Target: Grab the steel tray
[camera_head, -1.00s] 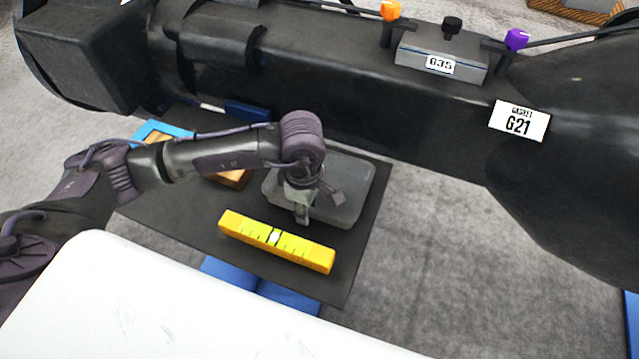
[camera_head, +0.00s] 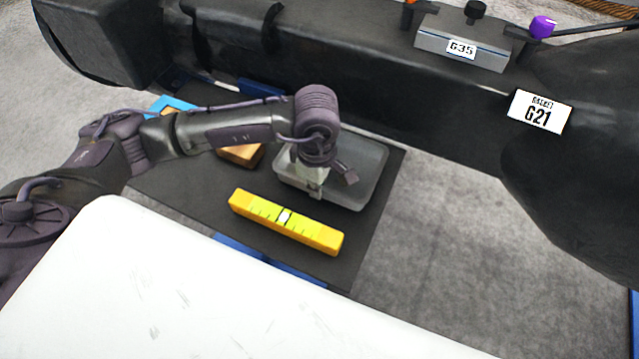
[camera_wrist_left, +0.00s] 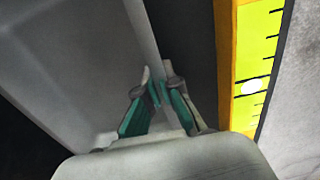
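The steel tray (camera_head: 366,170) is a shallow grey tray with rounded corners, lying on a dark mat in the head view. My left gripper (camera_head: 314,192) points down at its near left side, and the wrist hides part of the tray. In the left wrist view the tray (camera_wrist_left: 70,60) fills the left side. The teal-padded fingers of my left gripper (camera_wrist_left: 157,80) straddle its wall, one inside and one outside. Their tips are close together on the rim and look shut on it. My right gripper is not in view.
A yellow spirit level (camera_head: 287,222) lies just in front of the tray and beside the gripper (camera_wrist_left: 249,60). A wooden block (camera_head: 241,155) sits left of the tray. A large black casting (camera_head: 420,110) labelled G21 stands behind the dark mat (camera_head: 190,190).

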